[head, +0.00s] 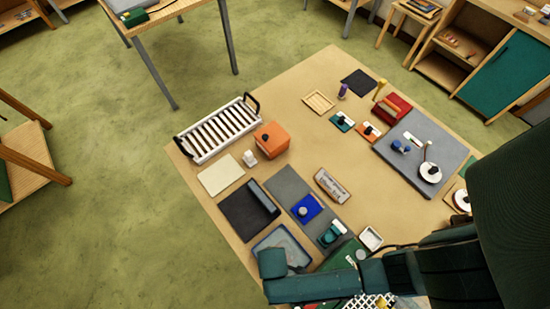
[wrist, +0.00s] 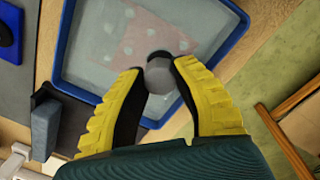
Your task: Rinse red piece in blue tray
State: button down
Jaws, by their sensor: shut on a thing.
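The blue tray (wrist: 66,42) has a blue rim and a pale, watery inside. In the head view the tray (head: 268,236) is at the lower middle, partly hidden by my arm. A pale pinkish-red flat piece (wrist: 132,36) with light spots shows inside the tray, looking washed out as if under water. My gripper (wrist: 157,80), with yellow fingers, is over the tray and shut on a round grey knob (wrist: 158,72) at the near edge of the piece. The fingers hide part of the piece. In the head view my gripper is hidden.
A blue piece with a knob (head: 306,208) lies on a grey mat beside the tray. A dark mat with a grey block (head: 262,198) is close by. A white rack (head: 217,128) and an orange box (head: 272,138) stand farther back. The table's middle is fairly clear.

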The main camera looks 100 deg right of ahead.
jog(key=shift+f, duration=0.2)
jog(key=shift+s+a+p, duration=0.2)
jog(key=shift+a+p, duration=0.15)
jog(key=shift+p, duration=0.05)
dwell(0.4)
jog(key=shift+w+d, duration=0.4)
jog(key=shift+d, duration=0.3)
dwell(0.4)
jog(key=shift+s+a+p, duration=0.2)
jog(key=shift+a+p, duration=0.15)
jog(key=shift+p, duration=0.05)
jog(key=shift+r, duration=0.1)
dwell(1.3)
notch_tip(320, 180, up, 3)
jog(key=p, duration=0.3)
jog(key=shift+r+p, duration=0.4)
jog(key=shift+r, duration=0.5)
jog(key=shift+r, duration=0.1)
jog(key=shift+r, duration=1.4)
